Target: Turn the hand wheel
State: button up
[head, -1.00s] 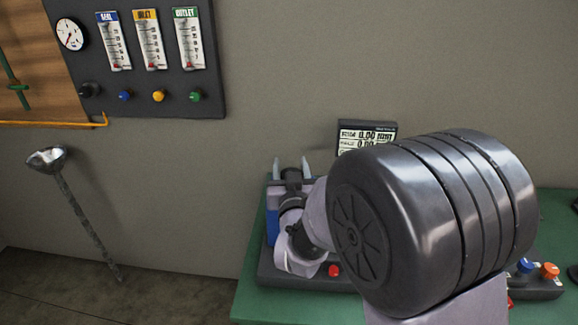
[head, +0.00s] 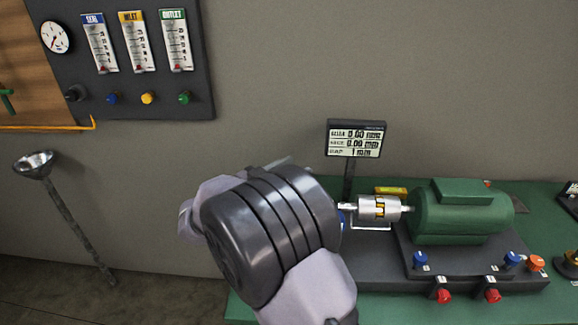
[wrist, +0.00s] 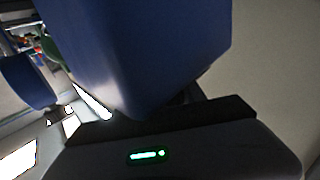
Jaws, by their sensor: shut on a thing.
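I cannot make out the hand wheel in either view. In the head view my arm's thick dark joint hides my gripper and the left end of the bench. In the wrist view my gripper (wrist: 160,122) shows as a dark body with a green light. A large blue block (wrist: 145,55) lies very close in front of it and covers the fingertips. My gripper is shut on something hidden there. A second blue part (wrist: 27,82) shows at left. A silver coupling (head: 378,208) joins the green motor (head: 462,212) on the bench.
The green bench (head: 540,220) carries a small display (head: 355,138) and several red, blue and orange knobs. A gauge panel (head: 120,60) hangs on the wall at upper left. A metal funnel on a rod (head: 35,163) stands at left. Bare floor lies between.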

jog(key=m+g+h, duration=0.1)
jog(key=m+g+h+p, duration=0.1)
jog(key=g, duration=0.1)
jog(key=m+g+h+p, duration=0.1)
jog(key=shift+s+d+r, duration=0.15)
jog(key=shift+s+d, duration=0.15)
jog(key=shift+s, duration=0.05)
jog(key=shift+s+d+m+g+h+p, duration=0.15)
jog(key=shift+m+g+h+p, duration=0.3)
jog(key=shift+m+g, duration=0.5)
jog(key=shift+s+m+g+h+p, duration=0.2)
jog(key=shift+m+g+h+p, duration=0.35)
jog(key=shift+g, duration=0.7)
jog(key=o, duration=1.4)
jog(key=shift+d, duration=0.1)
jog(key=shift+c, duration=0.2)
